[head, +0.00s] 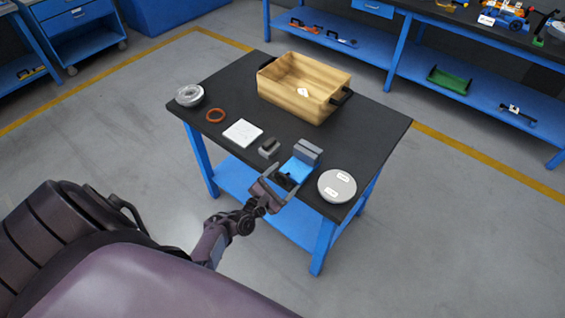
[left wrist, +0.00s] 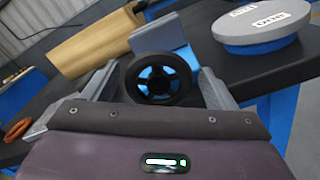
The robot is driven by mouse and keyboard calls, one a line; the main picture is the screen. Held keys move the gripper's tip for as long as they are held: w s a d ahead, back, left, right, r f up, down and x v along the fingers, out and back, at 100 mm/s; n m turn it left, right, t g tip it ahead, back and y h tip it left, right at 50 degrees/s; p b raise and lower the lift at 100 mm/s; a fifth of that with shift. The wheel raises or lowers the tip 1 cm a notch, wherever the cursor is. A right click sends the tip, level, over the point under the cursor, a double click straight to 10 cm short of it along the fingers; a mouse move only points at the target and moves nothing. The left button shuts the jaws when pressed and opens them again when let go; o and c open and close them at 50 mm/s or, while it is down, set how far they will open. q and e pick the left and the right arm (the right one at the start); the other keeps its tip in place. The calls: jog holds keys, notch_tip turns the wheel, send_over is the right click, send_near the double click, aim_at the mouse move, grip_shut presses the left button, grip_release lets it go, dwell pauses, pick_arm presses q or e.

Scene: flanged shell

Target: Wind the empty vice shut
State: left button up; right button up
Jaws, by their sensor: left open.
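The vice (head: 299,166) stands at the near edge of the dark table, with a blue body and grey jaws. A grey jaw (left wrist: 158,34) also shows in the left wrist view. The vice's black handwheel (left wrist: 157,80) faces my left wrist camera; blue shows between its spokes. My left gripper (head: 283,181) is open at the handwheel. In the left wrist view its two fingers (left wrist: 157,88) stand on either side of the wheel, with no clear grip on it. How far apart the jaws are is hard to tell. My right gripper is out of view.
A round grey lid-like disc (head: 337,186) with labels lies right of the vice. A small grey block (head: 269,148) and a white card (head: 242,132) are left of it. An orange ring (head: 216,115), a silver coil (head: 189,95) and a wooden box (head: 290,97) are farther back.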

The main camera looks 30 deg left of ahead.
pick_arm(q)
jog(key=s, duration=0.8)
jog(key=shift+a, duration=0.35)
jog(key=shift+w, duration=0.1)
jog(key=s+d+f+m+g+h+b, duration=0.1)
jog(key=s+d+f+m+g, duration=0.25)
jog(key=f+m, duration=0.35)
jog(key=s+d+f+m+g+b, duration=0.1)
jog(key=s+d+f+m+g, duration=0.3)
jog(key=f, duration=0.5)
jog(key=s+d+f+m+g+h+b, duration=0.1)
jog(key=s+d+f+m+g, duration=0.1)
jog(key=s+d+f+m, duration=0.5)
jog(key=s+a+f+m+g+y+b, duration=0.1)
jog(key=s+a+f+m+g, duration=0.1)
jog(key=s+f+m, duration=0.4)
jog(key=s+a+f+m+g+y+b, duration=0.1)
jog(key=s+f+m+g, duration=0.4)
jog(key=s, duration=0.9)
jog(key=a+f+m+y, duration=0.1)
jog(key=m, duration=0.1)
jog(key=shift+s+f+m, duration=0.2)
jog(key=shift+f+m, duration=0.1)
jog(key=shift+m, duration=0.1)
